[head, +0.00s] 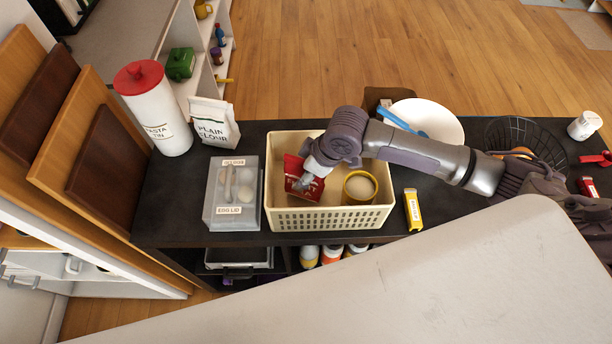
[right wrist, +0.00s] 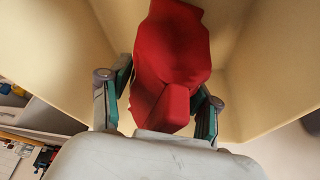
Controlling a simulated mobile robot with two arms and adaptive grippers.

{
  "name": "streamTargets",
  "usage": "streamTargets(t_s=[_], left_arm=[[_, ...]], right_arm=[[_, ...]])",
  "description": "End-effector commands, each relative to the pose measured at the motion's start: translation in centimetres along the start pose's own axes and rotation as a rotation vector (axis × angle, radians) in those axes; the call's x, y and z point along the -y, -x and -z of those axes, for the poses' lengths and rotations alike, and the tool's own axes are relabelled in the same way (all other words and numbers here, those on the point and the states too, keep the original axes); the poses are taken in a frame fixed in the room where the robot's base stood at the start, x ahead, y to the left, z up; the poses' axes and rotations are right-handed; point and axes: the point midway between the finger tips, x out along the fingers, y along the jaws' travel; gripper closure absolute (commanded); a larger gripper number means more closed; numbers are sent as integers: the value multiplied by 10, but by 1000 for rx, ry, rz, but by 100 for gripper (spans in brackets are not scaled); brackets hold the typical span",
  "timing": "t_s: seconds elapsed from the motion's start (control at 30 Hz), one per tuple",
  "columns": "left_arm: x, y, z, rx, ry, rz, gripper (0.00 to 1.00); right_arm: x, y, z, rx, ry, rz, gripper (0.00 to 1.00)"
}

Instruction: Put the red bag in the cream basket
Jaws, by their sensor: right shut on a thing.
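The red bag (head: 296,172) is inside the cream basket (head: 330,218), at its left part. My right gripper (head: 304,182) reaches down into the basket and is shut on the bag. In the right wrist view the red bag (right wrist: 172,70) sits between the two fingers of the gripper (right wrist: 160,100), with the basket's cream walls (right wrist: 60,45) around it. The bag's lower end and any contact with the basket floor are hidden. My left gripper is not in view.
A yellow-rimmed round container (head: 360,186) stands in the basket's right part. A clear egg box (head: 233,195) is close on the left, and a yellow packet (head: 412,210) lies to the right. A white plate (head: 430,118) and a black wire basket (head: 525,140) are further right.

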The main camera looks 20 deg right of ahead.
Motion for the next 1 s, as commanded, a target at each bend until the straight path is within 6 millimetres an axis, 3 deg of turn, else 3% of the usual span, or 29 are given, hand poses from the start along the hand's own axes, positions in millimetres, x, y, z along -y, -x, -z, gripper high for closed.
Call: streamTargets(t_s=[0.17, 0.5, 0.53, 0.63, 0.67, 1.0], left_arm=[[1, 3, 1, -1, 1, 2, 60], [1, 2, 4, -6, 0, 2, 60], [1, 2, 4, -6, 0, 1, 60], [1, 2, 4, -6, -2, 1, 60], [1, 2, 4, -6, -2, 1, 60], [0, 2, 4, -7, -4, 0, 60]], right_arm=[[1, -21, -8, 1, -2, 1, 78], [0, -24, -10, 0, -1, 0, 78], [0, -24, -10, 1, -1, 0, 33], [0, -24, -10, 1, -1, 0, 17], [0, -24, -10, 1, -1, 0, 13], [0, -22, -9, 0, -1, 0, 13]])
